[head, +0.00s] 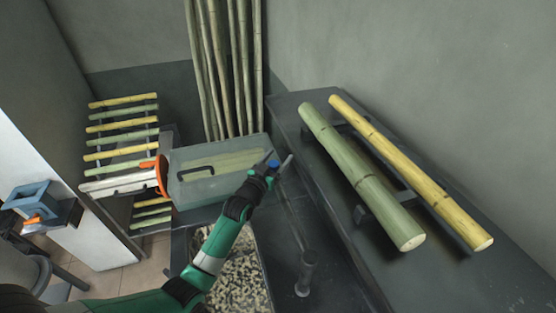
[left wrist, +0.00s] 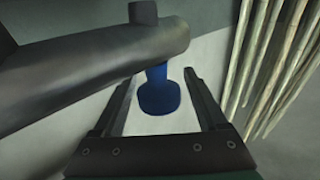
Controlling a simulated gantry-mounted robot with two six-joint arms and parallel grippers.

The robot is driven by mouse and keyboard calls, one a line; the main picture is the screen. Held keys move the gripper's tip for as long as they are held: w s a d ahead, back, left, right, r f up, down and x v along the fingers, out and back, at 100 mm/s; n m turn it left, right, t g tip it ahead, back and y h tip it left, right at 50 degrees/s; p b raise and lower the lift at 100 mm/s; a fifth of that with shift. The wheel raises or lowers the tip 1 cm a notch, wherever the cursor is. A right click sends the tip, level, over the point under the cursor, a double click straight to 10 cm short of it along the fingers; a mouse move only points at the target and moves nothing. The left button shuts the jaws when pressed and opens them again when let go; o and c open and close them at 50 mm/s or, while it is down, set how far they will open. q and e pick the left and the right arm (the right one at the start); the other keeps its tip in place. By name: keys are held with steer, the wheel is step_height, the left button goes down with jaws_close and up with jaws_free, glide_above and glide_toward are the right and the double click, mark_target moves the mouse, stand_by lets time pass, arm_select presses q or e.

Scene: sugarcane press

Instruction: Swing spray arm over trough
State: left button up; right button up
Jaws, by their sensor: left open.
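The spray arm is a thin dark tube (head: 293,220) running from an upright dark post (head: 306,275) toward the back. Its blue nozzle (head: 273,164) is at the far end, right of the trough. In the left wrist view the dark tube (left wrist: 90,70) crosses the upper left, and the blue nozzle (left wrist: 159,97) hangs between the fingers. My left gripper (head: 278,162) is open, one finger either side of the nozzle; contact cannot be told. The grey trough (head: 200,192) has pale green cane inside and a dark handle on its front. My right gripper is not in view.
Two thick canes (head: 360,175) lie on supports on the dark bench (head: 430,285) at right. A rack of canes (head: 122,127) stands at left, beside an orange round part (head: 162,177). Tall canes (head: 228,70) lean behind the trough. Pale chips (head: 240,275) fill a bin below my left arm.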

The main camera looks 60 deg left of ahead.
arm_select(q)
jaws_close()
stand_by(0.3)
stand_by(1.1)
